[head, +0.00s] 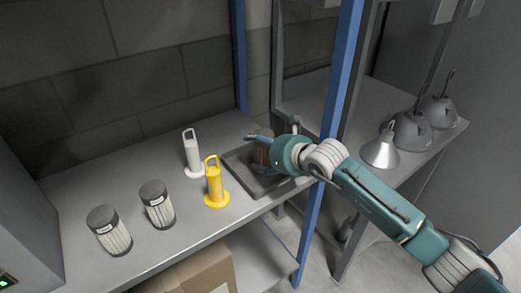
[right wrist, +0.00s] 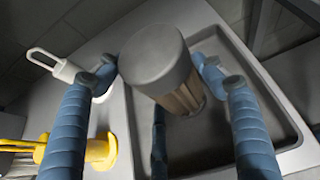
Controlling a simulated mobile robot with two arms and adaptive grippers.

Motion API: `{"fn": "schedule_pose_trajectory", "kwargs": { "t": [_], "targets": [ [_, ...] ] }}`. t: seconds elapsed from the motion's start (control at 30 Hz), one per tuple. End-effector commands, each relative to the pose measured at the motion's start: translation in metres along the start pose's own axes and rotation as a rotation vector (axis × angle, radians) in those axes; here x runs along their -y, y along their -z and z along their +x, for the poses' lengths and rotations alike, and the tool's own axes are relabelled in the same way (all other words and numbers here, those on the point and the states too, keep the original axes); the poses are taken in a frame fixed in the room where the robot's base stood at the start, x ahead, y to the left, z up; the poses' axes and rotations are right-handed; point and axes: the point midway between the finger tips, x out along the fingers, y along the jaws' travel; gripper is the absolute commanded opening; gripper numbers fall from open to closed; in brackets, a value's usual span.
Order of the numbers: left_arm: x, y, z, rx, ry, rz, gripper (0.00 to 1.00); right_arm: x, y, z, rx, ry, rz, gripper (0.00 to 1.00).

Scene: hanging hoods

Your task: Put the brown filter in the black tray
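The brown filter (head: 262,153) has a grey cap and brown pleats. It is at the black tray (head: 236,164) in the head view, partly hidden by my right gripper (head: 276,131). In the right wrist view the filter (right wrist: 178,98) is large, between the blue fingers of the right gripper (right wrist: 154,68), with the tray (right wrist: 262,82) behind and below it. The fingertips are close to both sides of the cap. I cannot tell whether they press on it, or whether the filter's base touches the tray floor. My left gripper is not in view.
A white handled part (head: 192,154) and a yellow one (head: 214,184) stand left of the tray. Two white filters with dark caps (head: 156,204) (head: 109,230) stand further left. A blue post (head: 338,80) rises right of the tray. Lamp hoods (head: 381,150) rest on the right shelf.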

Motion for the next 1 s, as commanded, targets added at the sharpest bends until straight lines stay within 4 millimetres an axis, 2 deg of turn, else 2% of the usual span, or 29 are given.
{"fn": "schedule_pose_trajectory", "kwargs": {
  "t": [0.07, 0.47, 0.57, 0.8, 1.0],
  "targets": [
    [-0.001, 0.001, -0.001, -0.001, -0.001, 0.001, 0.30, 0.000, 0.000, 0.000, -0.001, 0.000, 0.000, 0.84],
    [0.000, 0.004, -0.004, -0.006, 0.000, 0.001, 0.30, 0.001, -0.003, -0.004, -0.001, 0.001, 0.000, 0.84],
    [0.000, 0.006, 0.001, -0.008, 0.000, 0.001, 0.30, 0.001, -0.001, -0.018, 0.000, 0.000, 0.000, 0.84],
    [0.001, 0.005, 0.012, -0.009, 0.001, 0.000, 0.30, 0.001, 0.000, -0.070, 0.001, 0.002, -0.003, 0.84],
    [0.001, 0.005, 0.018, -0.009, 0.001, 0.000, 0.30, 0.001, -0.002, -0.106, 0.000, 0.001, -0.001, 0.84]
  ]
}}
